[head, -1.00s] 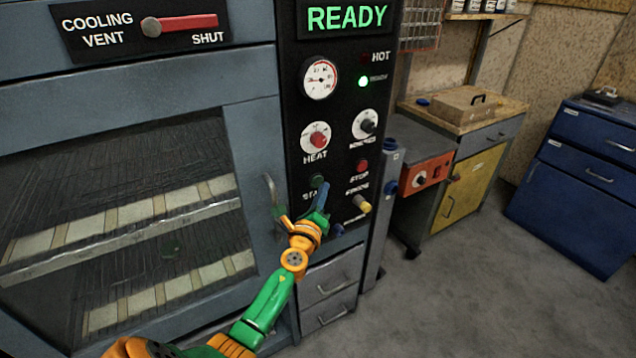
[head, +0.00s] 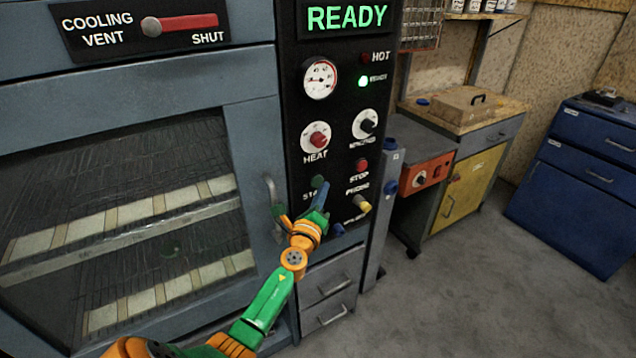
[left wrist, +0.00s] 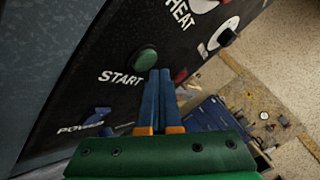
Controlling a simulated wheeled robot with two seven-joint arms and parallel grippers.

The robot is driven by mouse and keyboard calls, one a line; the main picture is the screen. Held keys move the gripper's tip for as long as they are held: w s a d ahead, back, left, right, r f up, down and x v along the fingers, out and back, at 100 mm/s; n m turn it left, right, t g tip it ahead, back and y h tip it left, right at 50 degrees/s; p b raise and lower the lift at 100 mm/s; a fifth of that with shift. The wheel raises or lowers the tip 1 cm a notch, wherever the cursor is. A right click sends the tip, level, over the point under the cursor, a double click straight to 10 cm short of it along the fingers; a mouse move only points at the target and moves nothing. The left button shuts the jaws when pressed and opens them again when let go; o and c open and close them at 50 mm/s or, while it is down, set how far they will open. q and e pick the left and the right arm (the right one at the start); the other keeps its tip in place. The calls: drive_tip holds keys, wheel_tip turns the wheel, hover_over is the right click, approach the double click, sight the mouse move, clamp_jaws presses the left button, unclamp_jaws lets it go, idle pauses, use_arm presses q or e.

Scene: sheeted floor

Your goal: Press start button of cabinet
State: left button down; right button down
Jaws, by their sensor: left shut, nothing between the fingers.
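The cabinet (head: 245,115) is a large grey-blue oven with a black control panel (head: 345,100). The green start button (head: 317,182) is low on the panel's left side, left of the red stop button (head: 362,166). My left gripper (head: 322,190) is in front of the panel, its tips just right of the start button in the picture. In the left wrist view its blue fingers (left wrist: 159,75) are together and empty, their tips beside the green start button (left wrist: 145,60). I cannot tell whether they touch the panel. My right gripper is not in view.
The door handle (head: 273,203) is close to my left gripper. A yellow knob (head: 362,205) and a blue one (head: 338,229) are low on the panel. The display (head: 347,17) reads READY. A workbench (head: 460,115) and blue drawers (head: 590,180) stand right; open floor lies in front.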

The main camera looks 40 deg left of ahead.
use_arm(q)
drive_tip(key=shift+w+a, duration=0.15)
drive_tip(key=shift+a, duration=0.15)
drive_tip(key=shift+w+a+b, duration=0.15)
drive_tip(key=shift+a+b, duration=0.15)
drive_tip(key=shift+a, duration=0.05)
idle(0.5)
idle(0.4)
drive_tip(key=shift+s+d, duration=0.35)
drive_tip(key=shift+d, duration=0.35)
drive_tip(key=shift+d+p, duration=0.1)
drive_tip(key=shift+p, duration=0.2)
drive_tip(key=d, duration=0.1)
drive_tip(key=s+d, duration=0.1)
drive_tip(key=d, duration=0.1)
drive_tip(key=s+d+p, duration=0.1)
drive_tip(key=shift+d, duration=0.25)
